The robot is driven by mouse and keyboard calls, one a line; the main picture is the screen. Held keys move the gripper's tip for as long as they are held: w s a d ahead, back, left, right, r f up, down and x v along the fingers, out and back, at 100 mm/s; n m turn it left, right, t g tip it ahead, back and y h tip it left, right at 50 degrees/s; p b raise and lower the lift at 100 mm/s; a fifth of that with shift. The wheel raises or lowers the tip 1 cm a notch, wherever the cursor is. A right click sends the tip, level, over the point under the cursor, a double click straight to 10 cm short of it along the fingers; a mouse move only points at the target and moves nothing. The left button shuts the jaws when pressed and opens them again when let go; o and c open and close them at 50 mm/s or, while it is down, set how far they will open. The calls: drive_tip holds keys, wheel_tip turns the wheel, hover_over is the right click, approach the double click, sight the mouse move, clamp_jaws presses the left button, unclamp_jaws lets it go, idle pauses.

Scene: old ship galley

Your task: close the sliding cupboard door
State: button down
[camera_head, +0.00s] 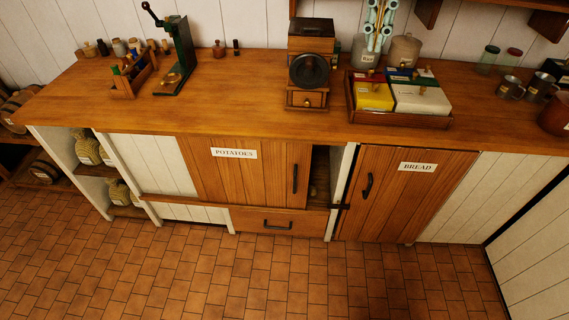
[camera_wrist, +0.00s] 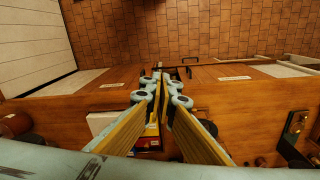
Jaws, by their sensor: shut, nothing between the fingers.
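The sliding cupboard door (camera_head: 245,172) is brown wood, labelled POTATOES, with a dark vertical handle (camera_head: 295,178) near its right edge. It stands partly open, with a dark gap (camera_head: 321,172) between its right edge and a white post. The door also shows edge-on in the wrist view (camera_wrist: 215,74), beyond the counter edge. My gripper (camera_head: 376,40) is shut and empty, above the back of the counter, up and right of the door and away from it. In the wrist view its fingers (camera_wrist: 159,98) hang over the counter.
A BREAD door (camera_head: 405,190) with a black latch adjoins on the right, and a drawer (camera_head: 275,222) lies below. The wooden counter (camera_head: 240,95) carries a coffee grinder (camera_head: 309,70), a box tray (camera_head: 400,118) and a green press (camera_head: 183,55). The tiled floor in front is clear.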

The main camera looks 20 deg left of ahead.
drive_tip(key=w+a+f+n+h, duration=0.1)
drive_tip(key=w+a+f+h, duration=0.3)
drive_tip(key=f, duration=0.7)
drive_tip(key=w+a+f+n+t+h, duration=0.1)
drive_tip(key=w+a+f+h, duration=0.15)
drive_tip(key=a+f, duration=0.65)
drive_tip(key=w+a+f+n+h, duration=0.1)
drive_tip(key=w+a+f+h, duration=0.2)
drive_tip(key=f, duration=1.1)
drive_tip(key=s+a+f+n+t+h, duration=0.1)
drive_tip(key=a+f+t, duration=0.3)
drive_tip(key=f, duration=0.6)
drive_tip(key=s+a+f+n+t+b, duration=0.1)
drive_tip(key=s+a+f+n+t, duration=0.2)
drive_tip(key=a+f, duration=0.4)
drive_tip(key=s+a+f+n+t+h, duration=0.1)
drive_tip(key=a+f+t, duration=0.3)
drive_tip(key=f, duration=1)
drive_tip(key=shift+s+a+n+t+h, duration=0.35)
drive_tip(key=shift+s+a+n, duration=0.45)
drive_tip(key=shift+a, duration=0.25)
drive_tip(key=shift+d+b, duration=0.1)
drive_tip(key=shift+b, duration=0.2)
drive_tip(key=s+d+b+x, duration=0.1)
drive_tip(key=s+d+x, duration=0.1)
drive_tip(key=x, duration=1)
drive_tip(key=shift+w+d, duration=0.25)
